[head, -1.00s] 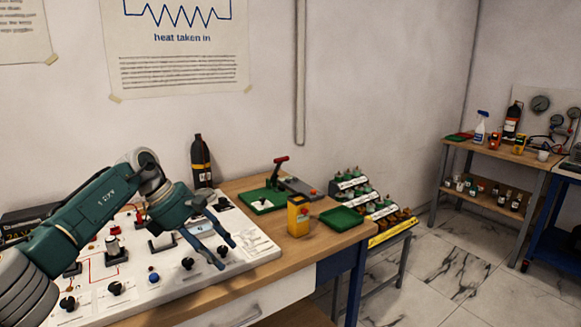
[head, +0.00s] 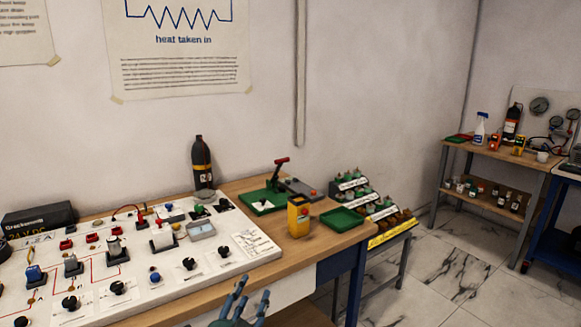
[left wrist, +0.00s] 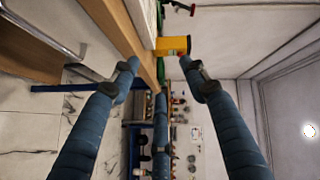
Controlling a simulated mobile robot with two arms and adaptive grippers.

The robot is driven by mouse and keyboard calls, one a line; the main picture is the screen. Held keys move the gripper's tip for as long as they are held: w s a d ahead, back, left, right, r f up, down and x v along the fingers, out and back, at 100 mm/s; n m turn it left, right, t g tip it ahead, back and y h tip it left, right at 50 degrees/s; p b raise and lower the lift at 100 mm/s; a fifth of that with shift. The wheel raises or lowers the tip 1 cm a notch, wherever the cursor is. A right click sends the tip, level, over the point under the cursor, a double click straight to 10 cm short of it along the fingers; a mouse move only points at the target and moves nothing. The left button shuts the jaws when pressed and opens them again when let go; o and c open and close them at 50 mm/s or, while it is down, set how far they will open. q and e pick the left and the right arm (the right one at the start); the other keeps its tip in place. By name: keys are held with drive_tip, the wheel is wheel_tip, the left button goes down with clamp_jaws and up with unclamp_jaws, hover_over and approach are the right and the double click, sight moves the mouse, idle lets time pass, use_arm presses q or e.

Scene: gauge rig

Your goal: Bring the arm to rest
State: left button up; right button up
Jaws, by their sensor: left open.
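My left gripper (head: 243,300) shows at the bottom edge of the head view, in front of the bench's front edge. Its blue fingers point up and stand apart, with nothing between them. In the left wrist view the left gripper (left wrist: 160,75) is open and empty, with its fingers spread wide. The rest of the left arm is below the picture in the head view. My right gripper is not in view.
The white gauge panel (head: 140,285) lies on the wooden bench (head: 262,262). A yellow device (head: 298,216), a green tray (head: 342,219) and a dark bottle (head: 202,165) stand on it. A tiered rack (head: 380,205) stands to the right. Floor (head: 440,270) is clear beyond.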

use_arm(q)
drive_tip(key=s+a+f+n+g+y, duration=0.2)
drive_tip(key=s+a+f+n+g, duration=0.15)
drive_tip(key=s+f, duration=0.3)
drive_tip(key=s+a+f+n+g+y, duration=0.1)
drive_tip(key=s+a+f+n+g, duration=0.25)
drive_tip(key=s+f, duration=0.3)
drive_tip(key=s+a+f+n+g, duration=0.2)
drive_tip(key=s+f+n+g, duration=0.1)
drive_tip(key=s, duration=0.9)
drive_tip(key=s+a+f+n+g, duration=0.2)
drive_tip(key=s+f+n+g, duration=0.1)
drive_tip(key=s, duration=0.9)
wheel_tip(320, 180, down, 26)
drive_tip(key=s+g, duration=0.1)
drive_tip(key=g, duration=0.1)
drive_tip(key=s+a+f, duration=0.2)
drive_tip(key=s+f, duration=1.5)
drive_tip(key=s, duration=0.1)
drive_tip(key=shift+a+m+g, duration=0.3)
drive_tip(key=shift+a+g, duration=0.1)
